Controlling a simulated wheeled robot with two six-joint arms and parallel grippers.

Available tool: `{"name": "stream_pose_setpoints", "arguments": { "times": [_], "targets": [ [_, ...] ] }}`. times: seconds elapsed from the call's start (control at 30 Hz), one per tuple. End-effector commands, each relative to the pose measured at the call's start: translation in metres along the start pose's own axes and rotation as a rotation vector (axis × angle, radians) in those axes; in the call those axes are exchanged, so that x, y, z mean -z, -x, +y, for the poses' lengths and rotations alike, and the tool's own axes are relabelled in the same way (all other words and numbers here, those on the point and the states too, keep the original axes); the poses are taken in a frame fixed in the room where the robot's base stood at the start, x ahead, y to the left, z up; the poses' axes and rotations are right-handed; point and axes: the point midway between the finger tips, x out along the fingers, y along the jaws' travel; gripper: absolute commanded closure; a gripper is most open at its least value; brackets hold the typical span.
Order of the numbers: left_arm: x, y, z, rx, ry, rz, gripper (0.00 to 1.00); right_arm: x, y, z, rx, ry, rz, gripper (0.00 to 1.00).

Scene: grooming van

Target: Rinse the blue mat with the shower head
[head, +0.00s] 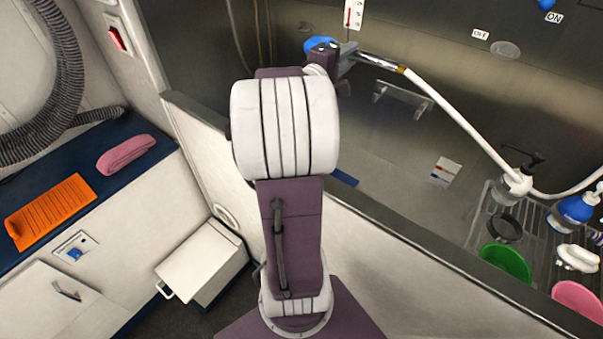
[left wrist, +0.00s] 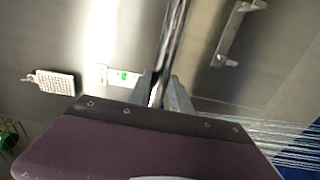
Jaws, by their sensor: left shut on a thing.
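My left gripper (head: 347,60) is shut on the metal handle (head: 380,62) of the shower, above the steel tub. The blue shower head (head: 320,45) sits at the handle's left end, beyond the fingers. In the left wrist view the handle (left wrist: 176,30) runs up from between the fingers (left wrist: 160,92), and the head is hidden. Thin water jets spread to the right there, towards a blue surface (left wrist: 306,150), which seems to be the mat. In the head view only a strip of the blue mat (head: 345,177) shows in the tub; my arm hides the rest. My right gripper is out of view.
A white hose (head: 465,125) runs right from the handle. A grab bar (head: 402,98) is on the tub wall. A wire rack at right holds bottles, a green bowl (head: 507,262) and a pink bowl (head: 577,299). The tub's front wall (head: 400,240) lies below.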

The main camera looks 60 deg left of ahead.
Motion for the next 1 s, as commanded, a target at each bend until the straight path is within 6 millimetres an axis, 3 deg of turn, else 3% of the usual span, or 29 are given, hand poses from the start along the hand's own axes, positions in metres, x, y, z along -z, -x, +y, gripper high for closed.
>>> {"name": "stream_pose_setpoints", "arguments": {
  "times": [0.13, 0.53, 1.0],
  "targets": [
    [-0.011, 0.0, 0.002, -0.004, -0.001, -0.004, 1.0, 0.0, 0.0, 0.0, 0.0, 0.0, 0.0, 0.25],
    [-0.083, 0.0, 0.0, -0.005, -0.003, -0.005, 1.0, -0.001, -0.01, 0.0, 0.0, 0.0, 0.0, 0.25],
    [-0.09, 0.0, 0.001, -0.002, -0.001, 0.0, 1.0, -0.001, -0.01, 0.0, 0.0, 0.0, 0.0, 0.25]
  ]
}}
